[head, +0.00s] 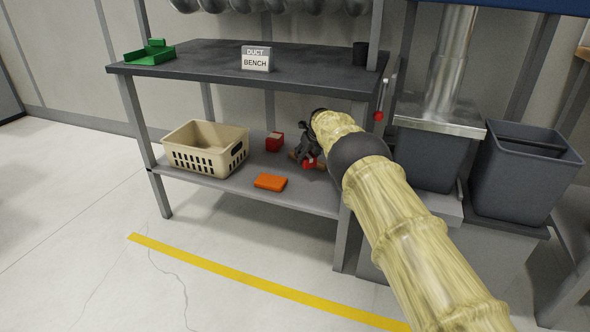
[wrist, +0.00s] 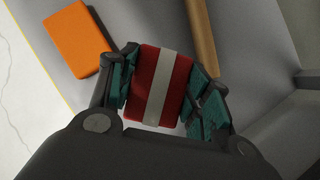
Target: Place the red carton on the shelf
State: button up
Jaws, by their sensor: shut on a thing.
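In the head view my gripper (head: 308,157) is over the right part of the lower shelf (head: 230,188), under the bench top. Only a bit of the red carton (head: 311,163) shows there, and the gripper hides the rest. The carton is low over the shelf; I cannot tell whether it touches it.
An orange box (head: 270,182) lies near the shelf's front edge. A red box (head: 275,141) stands farther back, and a beige basket (head: 205,148) is at left. A wooden strip (wrist: 201,40) lies beside the carton. The bench top (head: 200,65) overhangs the shelf.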

jog(key=shift+f+b, duration=1.25)
jog(key=shift+f, duration=2.3)
jog(key=shift+f+b, duration=0.35)
jog(key=shift+f, duration=0.25)
jog(key=o, duration=1)
jog(key=shift+r, duration=0.1)
